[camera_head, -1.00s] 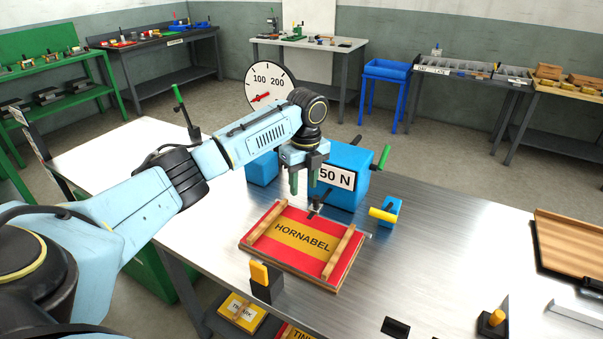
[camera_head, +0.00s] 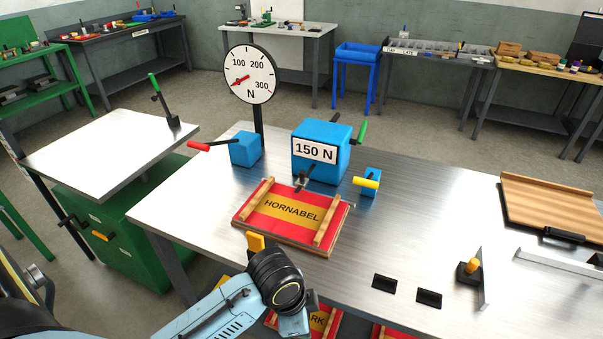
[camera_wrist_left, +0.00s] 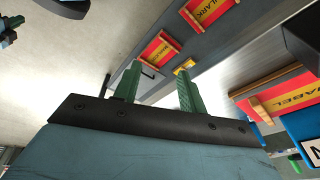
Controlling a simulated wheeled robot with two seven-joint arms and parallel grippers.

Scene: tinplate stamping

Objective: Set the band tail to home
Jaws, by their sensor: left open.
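I cannot pick out a part that is clearly the band tail. A blue box (camera_head: 321,167) labelled 150 N has a green-handled lever (camera_head: 361,132) at its right. A small dark fitting (camera_head: 302,182) sits between this box and the red and yellow HORNABEL panel (camera_head: 270,208) with its wooden bars. Left of the box is a small blue block (camera_head: 246,149) with a red-handled lever (camera_head: 199,146). Right is a small blue block (camera_head: 372,187) with a yellow handle (camera_head: 366,182). My left gripper (camera_wrist_left: 157,78) is open and empty, its green fingers apart; the arm hides it in the head view.
A round dial (camera_head: 250,74) stands behind on a post, its red needle at the lower left. A wooden board (camera_head: 550,204) lies at the right. The metal table (camera_head: 430,225) is clear between.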

